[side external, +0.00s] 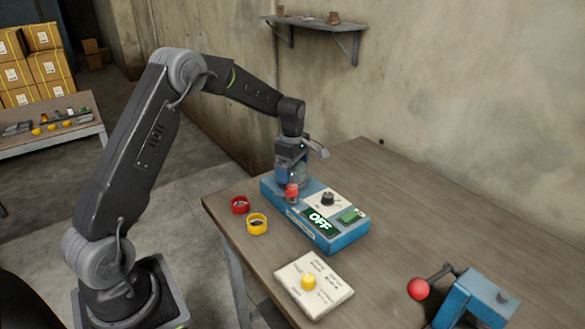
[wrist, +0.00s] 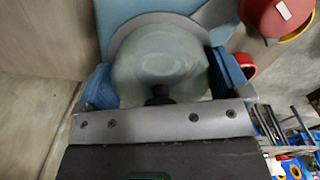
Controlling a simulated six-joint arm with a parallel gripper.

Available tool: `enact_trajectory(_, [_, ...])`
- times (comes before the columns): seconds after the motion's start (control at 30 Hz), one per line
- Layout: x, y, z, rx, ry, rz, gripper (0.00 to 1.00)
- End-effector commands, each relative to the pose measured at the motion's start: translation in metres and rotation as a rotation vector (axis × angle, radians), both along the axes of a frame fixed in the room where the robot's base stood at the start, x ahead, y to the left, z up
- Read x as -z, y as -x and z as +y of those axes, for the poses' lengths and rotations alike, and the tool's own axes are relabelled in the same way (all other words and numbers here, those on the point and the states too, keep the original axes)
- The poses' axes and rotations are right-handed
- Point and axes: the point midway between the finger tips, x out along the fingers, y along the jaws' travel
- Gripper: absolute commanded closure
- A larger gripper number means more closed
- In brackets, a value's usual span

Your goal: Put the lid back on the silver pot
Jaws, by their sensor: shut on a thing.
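My gripper (side external: 290,168) is low over the back left end of a blue box (side external: 335,240). In the wrist view its two blue finger pads (wrist: 165,80) sit on either side of a smooth grey-green rounded thing (wrist: 160,62) and are shut on it. A paler grey rim curves around its far side. I cannot tell whether this is the lid or the silver pot, or whether it touches the box. No other silver pot is clearly visible.
The box has a black knob (side external: 328,198) and an OFF display (side external: 320,220). Red (side external: 240,205) and yellow (side external: 257,224) round containers stand left of it. A panel with a yellow button (side external: 309,281) and a red-balled lever (side external: 418,289) are nearer. The table's right back is clear.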

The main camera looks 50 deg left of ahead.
Motion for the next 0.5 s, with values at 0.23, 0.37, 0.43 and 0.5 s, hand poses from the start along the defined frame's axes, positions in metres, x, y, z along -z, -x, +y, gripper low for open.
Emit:
enact_trajectory(0.23, [-0.0001,-0.0003,0.0001,0.0,0.0,-0.001,0.32])
enact_trajectory(0.37, [-0.0001,-0.0002,0.0001,0.0,0.0,-0.001,0.32])
enact_trajectory(0.43, [-0.0001,-0.0003,0.0001,0.0,0.0,-0.001,0.01])
enact_trajectory(0.5, [-0.0001,-0.0002,0.0001,0.0,0.0,-0.001,0.0])
